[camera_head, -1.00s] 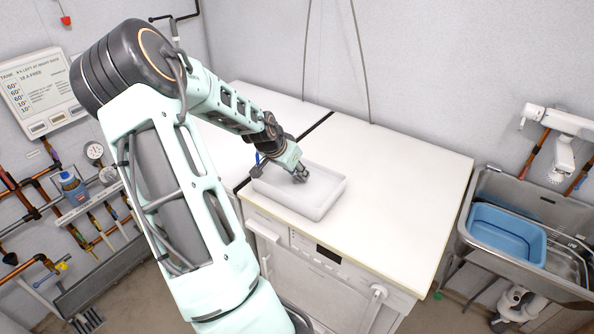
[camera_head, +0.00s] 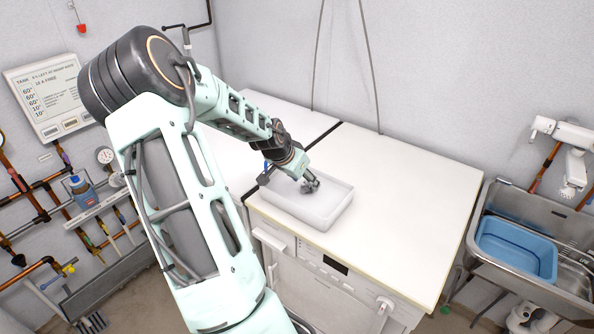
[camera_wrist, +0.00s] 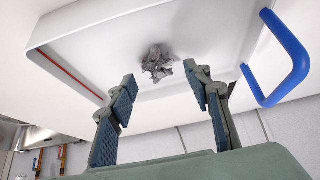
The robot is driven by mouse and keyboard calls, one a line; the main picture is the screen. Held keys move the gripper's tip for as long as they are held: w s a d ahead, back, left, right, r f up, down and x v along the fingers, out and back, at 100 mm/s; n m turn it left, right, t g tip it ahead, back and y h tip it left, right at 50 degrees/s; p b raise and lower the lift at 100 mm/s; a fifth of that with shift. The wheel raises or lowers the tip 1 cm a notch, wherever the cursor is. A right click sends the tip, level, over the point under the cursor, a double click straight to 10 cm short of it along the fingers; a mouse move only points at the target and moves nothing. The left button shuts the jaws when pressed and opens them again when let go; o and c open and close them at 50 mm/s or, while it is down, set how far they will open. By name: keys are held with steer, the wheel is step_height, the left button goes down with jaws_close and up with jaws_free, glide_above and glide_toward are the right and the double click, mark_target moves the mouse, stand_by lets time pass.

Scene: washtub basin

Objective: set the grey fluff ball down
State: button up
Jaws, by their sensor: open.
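The grey fluff ball (camera_wrist: 158,62) shows in the wrist view as a crumpled grey clump on the floor of a white tray (camera_wrist: 90,32). My gripper (camera_wrist: 160,85) is open, with its two fingers apart on either side of the ball in the picture and not closed on it. In the head view the tray (camera_head: 325,216) stands on the white worktop, and my gripper (camera_head: 310,186) is over its inside. In that view the fluff ball cannot be told apart from the dark fingertips.
A blue handle-like loop (camera_wrist: 285,55) shows at the right of the wrist view. The white worktop (camera_head: 410,205) right of the tray is clear. A steel sink with a blue basin (camera_head: 515,248) is at the far right.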

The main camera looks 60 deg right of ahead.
steer(key=v, duration=1.1)
steer(key=shift+p, duration=0.45)
